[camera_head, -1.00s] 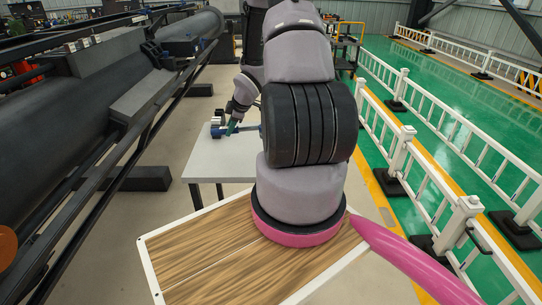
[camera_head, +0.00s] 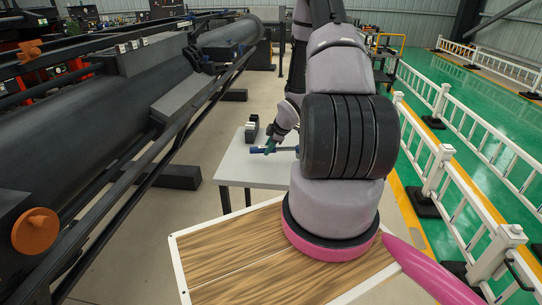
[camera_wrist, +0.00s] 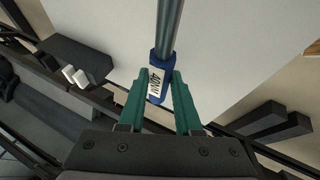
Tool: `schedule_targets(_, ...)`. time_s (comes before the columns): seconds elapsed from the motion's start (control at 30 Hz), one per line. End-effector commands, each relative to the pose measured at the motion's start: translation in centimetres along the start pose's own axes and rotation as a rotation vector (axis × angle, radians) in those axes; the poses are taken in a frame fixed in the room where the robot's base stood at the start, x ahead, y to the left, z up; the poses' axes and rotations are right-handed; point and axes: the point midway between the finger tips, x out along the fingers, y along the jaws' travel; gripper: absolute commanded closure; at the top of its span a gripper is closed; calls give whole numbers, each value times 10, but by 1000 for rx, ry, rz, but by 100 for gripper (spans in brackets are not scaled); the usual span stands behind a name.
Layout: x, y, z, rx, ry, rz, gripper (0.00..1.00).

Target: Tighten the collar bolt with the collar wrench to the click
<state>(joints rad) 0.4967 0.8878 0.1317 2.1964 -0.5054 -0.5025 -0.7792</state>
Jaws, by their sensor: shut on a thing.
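My gripper (camera_wrist: 159,88) is shut on the collar wrench (camera_wrist: 158,77), its two green fingers on either side of the blue handle, which carries a white label reading about "40 Nm". The grey shaft runs from the handle up and out of the top of the wrist view, so its far end is hidden there. In the head view the gripper (camera_head: 270,146) and the blue-ended wrench (camera_head: 257,150) are over the grey table, behind my arm; I cannot tell whether the wrench touches the tabletop. I cannot pick out the collar bolt in either view.
The small grey table (camera_head: 240,172) bears a dark block with white pieces (camera_head: 251,131), also in the wrist view (camera_wrist: 75,62). A long dark cylinder machine (camera_head: 85,120) with an orange disc (camera_head: 35,231) fills the left. White railings (camera_head: 440,165) stand right. Open floor lies between machine and table.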

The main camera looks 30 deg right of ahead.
Motion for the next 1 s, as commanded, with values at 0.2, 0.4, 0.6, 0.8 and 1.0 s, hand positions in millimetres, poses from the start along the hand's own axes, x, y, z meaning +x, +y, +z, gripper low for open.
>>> schedule_targets(0.2,25,-12,10,-1,0,-2,100)
schedule_targets(0.4,29,-13,12,0,0,1,100)
schedule_targets(0.6,30,-14,13,0,0,0,48)
schedule_targets(0.8,30,-14,12,0,0,0,37)
schedule_targets(1.0,32,-15,14,1,0,-1,37)
